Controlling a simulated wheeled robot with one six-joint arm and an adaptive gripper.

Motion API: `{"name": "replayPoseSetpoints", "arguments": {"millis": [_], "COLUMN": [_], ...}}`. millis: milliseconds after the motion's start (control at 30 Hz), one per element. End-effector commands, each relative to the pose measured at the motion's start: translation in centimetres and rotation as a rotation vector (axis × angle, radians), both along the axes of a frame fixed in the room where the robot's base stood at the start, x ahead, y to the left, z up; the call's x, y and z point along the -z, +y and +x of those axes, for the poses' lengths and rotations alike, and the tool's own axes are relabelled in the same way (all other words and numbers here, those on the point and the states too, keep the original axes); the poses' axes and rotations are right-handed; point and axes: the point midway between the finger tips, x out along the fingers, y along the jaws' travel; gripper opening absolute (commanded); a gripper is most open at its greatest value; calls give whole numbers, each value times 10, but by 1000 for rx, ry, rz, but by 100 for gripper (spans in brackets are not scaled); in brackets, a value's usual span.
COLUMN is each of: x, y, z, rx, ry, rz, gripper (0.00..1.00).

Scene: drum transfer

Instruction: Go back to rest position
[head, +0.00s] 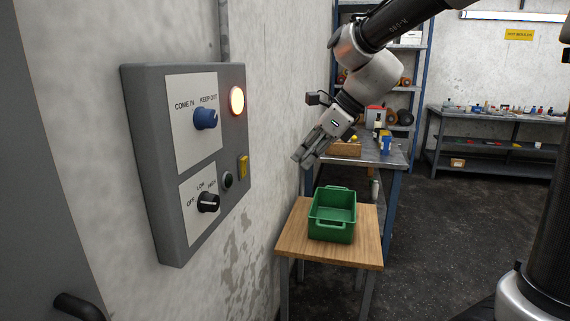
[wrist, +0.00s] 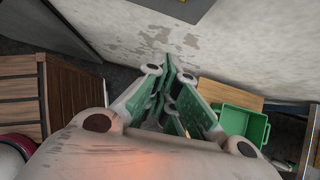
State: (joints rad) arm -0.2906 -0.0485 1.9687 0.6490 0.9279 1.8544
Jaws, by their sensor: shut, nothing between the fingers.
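My gripper (head: 302,158) is shut and empty. In the head view it hangs in the air at the end of my arm, to the right of the wall panel and above the green crate, touching neither. Its green-padded fingers also show in the wrist view (wrist: 172,75), close together. The grey control panel (head: 150,170) is on the left wall. It has a blue knob (head: 205,118), a black knob (head: 208,202) and a lit orange-white lamp (head: 237,100).
An empty green crate (head: 333,215) stands on a small wooden table (head: 300,251); the crate also shows in the wrist view (wrist: 238,128). A metal workbench (head: 395,160) with items stands behind. Another bench (head: 490,118) lines the far wall. Dark floor (head: 425,240) is clear at right.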

Motion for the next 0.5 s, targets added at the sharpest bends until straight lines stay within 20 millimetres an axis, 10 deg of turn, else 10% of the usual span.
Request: {"name": "replayPoseSetpoints", "arguments": {"millis": [267,500], "x": [28,45], "y": [-29,-135], "z": [-20,-102], "rx": [-571,-1404], "ry": [-293,-607], "rz": [-217,-551], "gripper": [0,0]}}
